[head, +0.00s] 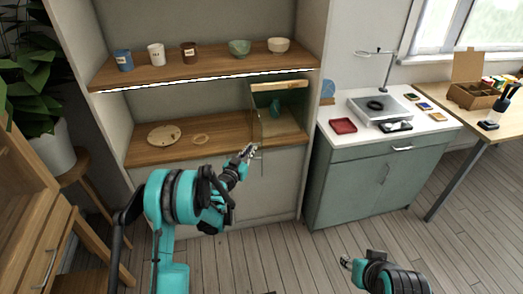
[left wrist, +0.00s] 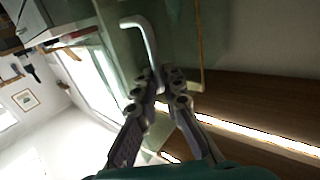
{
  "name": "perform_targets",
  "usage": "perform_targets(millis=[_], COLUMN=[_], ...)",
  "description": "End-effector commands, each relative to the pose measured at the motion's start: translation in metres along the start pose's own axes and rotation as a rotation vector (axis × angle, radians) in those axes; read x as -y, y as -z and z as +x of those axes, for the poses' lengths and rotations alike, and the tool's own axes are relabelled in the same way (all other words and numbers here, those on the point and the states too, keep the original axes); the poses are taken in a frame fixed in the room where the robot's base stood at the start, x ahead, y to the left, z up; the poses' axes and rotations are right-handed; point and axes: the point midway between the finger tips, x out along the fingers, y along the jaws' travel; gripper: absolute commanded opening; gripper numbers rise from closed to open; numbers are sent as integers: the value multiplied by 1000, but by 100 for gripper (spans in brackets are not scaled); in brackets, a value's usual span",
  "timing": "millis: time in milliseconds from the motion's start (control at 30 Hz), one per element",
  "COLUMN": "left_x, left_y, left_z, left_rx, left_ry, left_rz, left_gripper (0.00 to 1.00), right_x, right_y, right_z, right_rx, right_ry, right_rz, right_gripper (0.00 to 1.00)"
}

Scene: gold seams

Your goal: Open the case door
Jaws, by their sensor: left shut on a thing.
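The glass case (head: 283,118) stands at the right end of the lower wooden shelf, with a teal vase-like object (head: 275,108) behind its glass. My left gripper (head: 249,151) is at the lower left front of the case. In the left wrist view, a silver bent handle (left wrist: 150,42) runs down between the tips of my left gripper (left wrist: 158,78), which is shut on it. The head view does not show clearly whether the door is ajar. My right gripper (head: 346,263) is low at the front, apart from the case; its finger opening is too small to read.
A round wooden plate (head: 163,135) and a small ring-like piece (head: 201,139) lie on the lower shelf, left of the case. Cups and bowls stand on the upper shelf (head: 210,70). The green-grey cabinet (head: 350,190) stands to the right. Floor in front is clear.

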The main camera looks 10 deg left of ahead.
Motion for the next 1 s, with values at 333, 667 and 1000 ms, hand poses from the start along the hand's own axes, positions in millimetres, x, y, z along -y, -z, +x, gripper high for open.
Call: perform_targets(millis=[333,667,1000], left_x=[27,26,25], left_y=[6,6,6], left_z=[-4,-4,-4], left_rx=[-5,-5,-5], left_ry=[21,19,16], left_rz=[-11,-11,-11], left_gripper=[0,0,28], right_x=[0,0,0], right_y=[1,1,1], right_z=[-2,-1,-1], right_rx=[0,0,0], right_ry=[0,0,0], right_rz=[0,0,0], right_gripper=[40,40,40])
